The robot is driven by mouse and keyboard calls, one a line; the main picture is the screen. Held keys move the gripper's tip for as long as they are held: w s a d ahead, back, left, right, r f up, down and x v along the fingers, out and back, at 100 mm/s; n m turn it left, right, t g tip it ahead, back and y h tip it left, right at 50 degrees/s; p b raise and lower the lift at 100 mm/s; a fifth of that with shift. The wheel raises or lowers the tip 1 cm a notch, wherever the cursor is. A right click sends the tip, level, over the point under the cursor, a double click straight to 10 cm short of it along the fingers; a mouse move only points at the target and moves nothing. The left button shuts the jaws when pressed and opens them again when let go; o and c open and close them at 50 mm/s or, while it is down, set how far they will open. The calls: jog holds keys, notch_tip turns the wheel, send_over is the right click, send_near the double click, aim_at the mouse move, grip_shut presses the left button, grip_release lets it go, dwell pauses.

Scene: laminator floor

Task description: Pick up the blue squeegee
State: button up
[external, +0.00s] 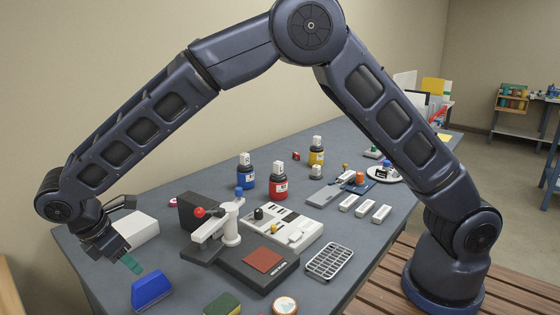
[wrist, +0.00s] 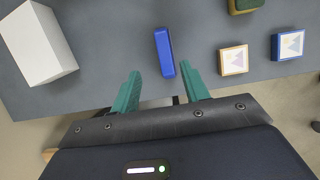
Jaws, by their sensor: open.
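The blue squeegee (external: 152,291) lies on the grey table near its front edge in the external view. In the wrist view the squeegee (wrist: 164,52) shows as a narrow blue bar, seen from above. My gripper (external: 131,263) is open, with green fingers, above and to the upper left of the squeegee in the external view. In the wrist view my gripper (wrist: 160,69) has its two fingertips apart on either side of the squeegee's lower end. Nothing is held. The exact height gap cannot be told.
A white box (wrist: 38,43) is left of the squeegee. A sponge (external: 222,304), a wood-edged tile (wrist: 233,60) and a blue-edged tile (wrist: 289,46) are to its right. A press with a red knob (external: 199,212) stands behind. The table edge runs close by.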

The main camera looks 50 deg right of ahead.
aim_at(147, 278)
jog(key=x, duration=0.5)
jog(key=shift+s+x, duration=0.2)
jog(key=shift+x, duration=1.1)
jog(key=shift+s+x, duration=0.15)
jog(key=shift+x, duration=1.1)
jog(key=c, duration=1)
jog(key=shift+r, duration=0.1)
